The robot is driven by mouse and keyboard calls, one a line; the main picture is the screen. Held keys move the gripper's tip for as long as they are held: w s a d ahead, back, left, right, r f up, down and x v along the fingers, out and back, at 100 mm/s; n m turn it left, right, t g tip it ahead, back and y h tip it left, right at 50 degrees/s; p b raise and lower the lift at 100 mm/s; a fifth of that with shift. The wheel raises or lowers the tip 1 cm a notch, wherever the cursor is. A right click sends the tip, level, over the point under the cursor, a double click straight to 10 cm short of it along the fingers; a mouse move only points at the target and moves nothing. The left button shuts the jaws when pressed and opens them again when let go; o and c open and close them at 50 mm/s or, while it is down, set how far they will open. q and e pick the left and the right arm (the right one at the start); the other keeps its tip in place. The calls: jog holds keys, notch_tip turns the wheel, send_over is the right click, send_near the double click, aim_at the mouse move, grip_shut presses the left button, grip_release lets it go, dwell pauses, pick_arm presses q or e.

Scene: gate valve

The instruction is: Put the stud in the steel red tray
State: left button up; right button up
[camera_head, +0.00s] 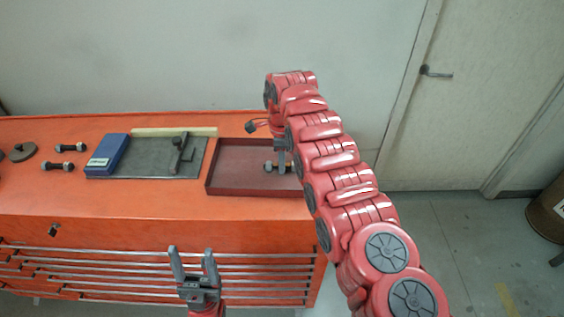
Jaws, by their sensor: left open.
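The red steel tray (225,186) sits at the right end of the orange cabinet top. A dark stud with nuts (269,167) shows inside the tray's outline, directly below my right gripper (282,163). The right gripper points down over the tray, and its fingertips overlap the stud; whether they grip it, and whether the stud touches the tray floor, I cannot tell. My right arm hides the tray's right part. My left gripper (193,252) is open and empty, in front of the cabinet's drawers. Two more studs lie at the left, one behind (70,148) and one nearer (58,167).
A blue box (107,155) and a grey mat (150,165) with a dark metal tool (181,155) lie left of the tray. A round disc (23,152) is at the far left. The orange top (140,195) is clear along its front.

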jog(key=o, duration=0.4)
jog(key=shift+r, duration=0.15)
jog(key=shift+r, duration=0.15)
notch_tip(320, 180, up, 2)
jog(key=shift+r+p, duration=0.2)
jog(key=shift+p, duration=0.35)
notch_tip(320, 180, up, 9)
jog(key=p, duration=0.9)
jog(key=shift+r+p, duration=0.2)
jog(key=shift+p, duration=0.15)
jog(key=shift+f, duration=0.1)
